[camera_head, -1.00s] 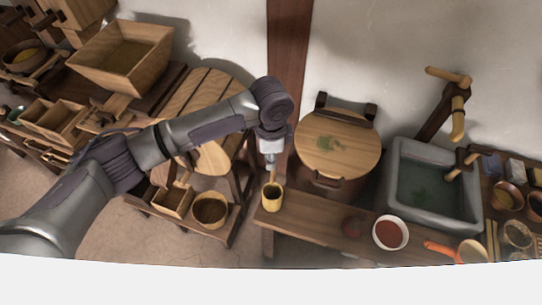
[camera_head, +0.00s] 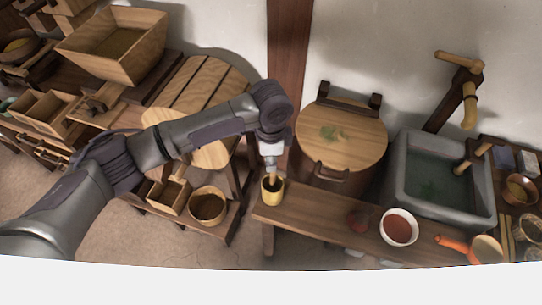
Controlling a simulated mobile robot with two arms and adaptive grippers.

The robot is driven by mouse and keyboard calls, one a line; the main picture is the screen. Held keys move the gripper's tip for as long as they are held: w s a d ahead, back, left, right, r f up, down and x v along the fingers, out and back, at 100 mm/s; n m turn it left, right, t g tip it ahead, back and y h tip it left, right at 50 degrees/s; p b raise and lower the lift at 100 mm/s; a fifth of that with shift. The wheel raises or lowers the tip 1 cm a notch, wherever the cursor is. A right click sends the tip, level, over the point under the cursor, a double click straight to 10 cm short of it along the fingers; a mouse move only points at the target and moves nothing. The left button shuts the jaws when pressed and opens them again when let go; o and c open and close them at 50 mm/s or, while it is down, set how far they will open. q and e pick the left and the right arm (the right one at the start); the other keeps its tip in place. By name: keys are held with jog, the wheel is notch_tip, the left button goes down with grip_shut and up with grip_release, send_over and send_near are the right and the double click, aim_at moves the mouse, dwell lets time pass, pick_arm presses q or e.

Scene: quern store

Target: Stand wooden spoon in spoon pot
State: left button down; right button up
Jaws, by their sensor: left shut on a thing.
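The spoon pot is a small yellow pot (camera_head: 272,191) at the left end of the wooden bench. My left gripper (camera_head: 271,164) is directly above it, pointing down. It is shut on the wooden spoon (camera_head: 272,178), of which only a short light-brown length shows below the fingers. The spoon's lower end is inside the pot's mouth, and I cannot see whether it touches the bottom. The pot looks upright. My right gripper is not in view.
On the bench (camera_head: 318,207) stand a dark red round thing (camera_head: 358,218), a white bowl with red contents (camera_head: 399,228) and an orange-handled item (camera_head: 455,244). A lidded barrel (camera_head: 341,140) and a stone sink (camera_head: 440,180) stand behind. Bare bench lies right of the pot.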

pick_arm(q)
jog(key=shift+f+b, duration=0.85)
jog(key=shift+f, duration=1.7)
jog(key=c, duration=1)
grip_release()
notch_tip(320, 180, up, 12)
jog(key=shift+r, duration=0.1)
jog(key=shift+s, duration=0.1)
